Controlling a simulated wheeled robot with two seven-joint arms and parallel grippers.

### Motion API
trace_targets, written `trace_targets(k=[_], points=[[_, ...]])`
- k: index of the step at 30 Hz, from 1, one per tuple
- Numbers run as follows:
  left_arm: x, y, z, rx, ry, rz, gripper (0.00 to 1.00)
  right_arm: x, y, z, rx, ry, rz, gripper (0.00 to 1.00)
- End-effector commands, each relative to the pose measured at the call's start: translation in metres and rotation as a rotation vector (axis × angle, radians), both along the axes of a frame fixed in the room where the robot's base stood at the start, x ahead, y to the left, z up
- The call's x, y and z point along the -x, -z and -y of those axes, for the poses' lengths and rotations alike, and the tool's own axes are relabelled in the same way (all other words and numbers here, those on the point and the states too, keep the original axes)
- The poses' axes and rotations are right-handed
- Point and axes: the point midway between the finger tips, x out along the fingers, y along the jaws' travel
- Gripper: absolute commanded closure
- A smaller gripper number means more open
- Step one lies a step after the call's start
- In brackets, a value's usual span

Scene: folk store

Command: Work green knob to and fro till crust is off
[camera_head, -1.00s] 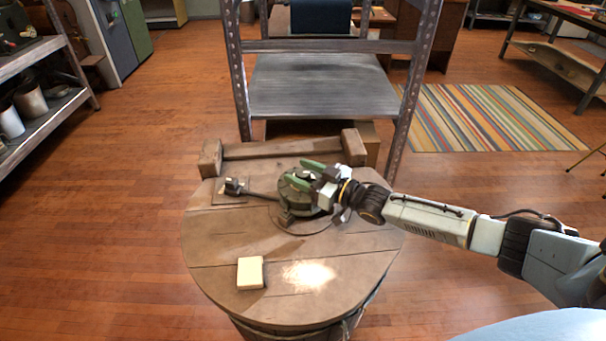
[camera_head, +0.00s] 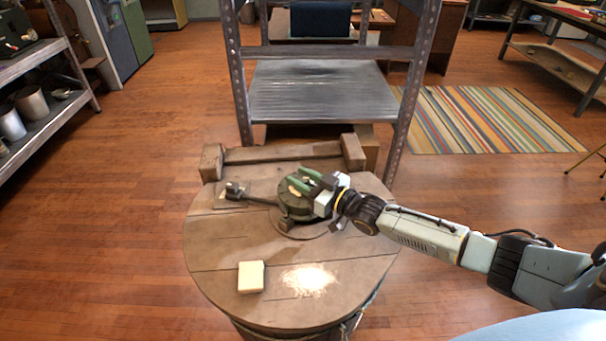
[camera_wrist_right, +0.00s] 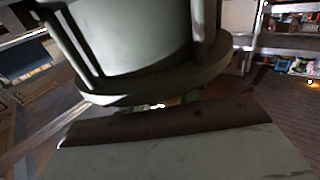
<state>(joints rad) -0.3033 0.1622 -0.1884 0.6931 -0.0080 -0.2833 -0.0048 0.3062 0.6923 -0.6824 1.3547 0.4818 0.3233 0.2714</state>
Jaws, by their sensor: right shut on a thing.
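A dark green round fixture (camera_head: 296,208) stands on the round wooden top, with a dark rod running left from it. In the right wrist view a large pale green rounded body fills the upper middle, and the fingertips are not clear. My left gripper is not in view.
A wooden rail (camera_head: 283,152) lies behind, before a metal shelf rack (camera_head: 318,95). The front of the top is mostly clear.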

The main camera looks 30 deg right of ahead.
Motion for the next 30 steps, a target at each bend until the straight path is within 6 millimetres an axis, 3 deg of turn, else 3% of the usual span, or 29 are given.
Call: trace_targets(k=[4, 15, 21, 30], points=[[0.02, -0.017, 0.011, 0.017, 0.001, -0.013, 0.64, 0.0, -0.008, -0.003, -0.012, 0.085, 0.002, 0.91], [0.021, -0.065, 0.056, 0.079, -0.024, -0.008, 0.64, -0.001, -0.009, -0.002, -0.015, 0.388, 0.002, 0.91], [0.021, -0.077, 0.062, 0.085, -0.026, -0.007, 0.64, -0.002, -0.007, -0.001, -0.014, 0.552, 0.005, 0.91], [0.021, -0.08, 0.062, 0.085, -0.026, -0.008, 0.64, -0.002, -0.006, 0.001, -0.01, 0.746, 0.01, 0.91]])
